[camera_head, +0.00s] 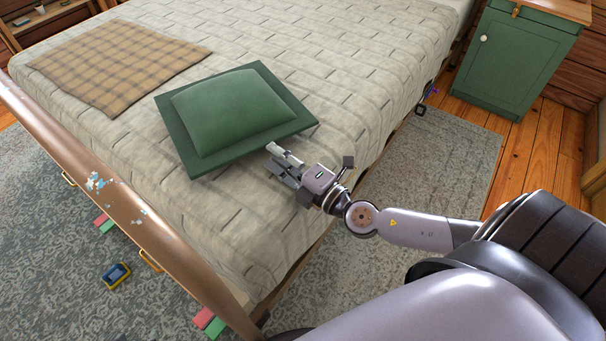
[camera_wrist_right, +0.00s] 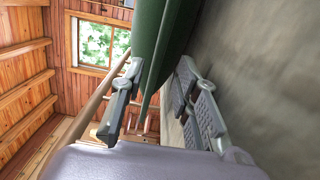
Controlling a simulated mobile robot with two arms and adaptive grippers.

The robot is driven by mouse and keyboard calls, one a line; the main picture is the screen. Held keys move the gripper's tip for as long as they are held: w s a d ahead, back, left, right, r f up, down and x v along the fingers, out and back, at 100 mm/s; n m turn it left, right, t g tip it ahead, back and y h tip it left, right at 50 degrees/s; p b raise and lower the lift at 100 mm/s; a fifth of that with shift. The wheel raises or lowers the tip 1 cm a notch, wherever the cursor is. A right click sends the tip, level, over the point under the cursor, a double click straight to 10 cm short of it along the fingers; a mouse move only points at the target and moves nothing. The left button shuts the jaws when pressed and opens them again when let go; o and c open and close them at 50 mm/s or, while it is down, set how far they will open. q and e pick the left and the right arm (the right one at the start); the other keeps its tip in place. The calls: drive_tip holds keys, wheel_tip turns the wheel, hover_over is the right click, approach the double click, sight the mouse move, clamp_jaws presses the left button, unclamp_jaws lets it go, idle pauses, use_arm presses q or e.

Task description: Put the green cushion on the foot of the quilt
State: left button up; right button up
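The green cushion (camera_head: 232,110), with a flat darker border, lies on the pale brick-patterned quilt (camera_head: 330,75), towards the footboard end. My right gripper (camera_head: 283,160) is at the cushion's near right edge, low over the quilt. In the right wrist view its fingers (camera_wrist_right: 160,100) are spread apart. The cushion's edge (camera_wrist_right: 168,45) shows between them, nearer the left finger, with a gap to the right finger. The quilt (camera_wrist_right: 265,80) fills the right of that view. I cannot tell whether a finger touches the cushion. My left gripper is not in view.
A brown plaid blanket (camera_head: 120,65) lies on the quilt left of the cushion. The wooden footboard (camera_head: 120,215) runs along the bed's left end. A green cabinet (camera_head: 515,60) stands at the upper right. A small blue-and-yellow object (camera_head: 116,275) lies on the grey rug (camera_head: 50,240).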

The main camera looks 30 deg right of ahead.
drive_tip(key=b+v, duration=0.1)
drive_tip(key=v, duration=0.5)
drive_tip(key=shift+w, duration=0.1)
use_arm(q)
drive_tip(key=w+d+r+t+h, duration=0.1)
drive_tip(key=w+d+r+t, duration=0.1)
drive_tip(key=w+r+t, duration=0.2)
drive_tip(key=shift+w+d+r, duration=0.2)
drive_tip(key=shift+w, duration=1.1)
use_arm(e)
drive_tip(key=shift+s+d+r, duration=0.2)
drive_tip(key=shift+s, duration=0.4)
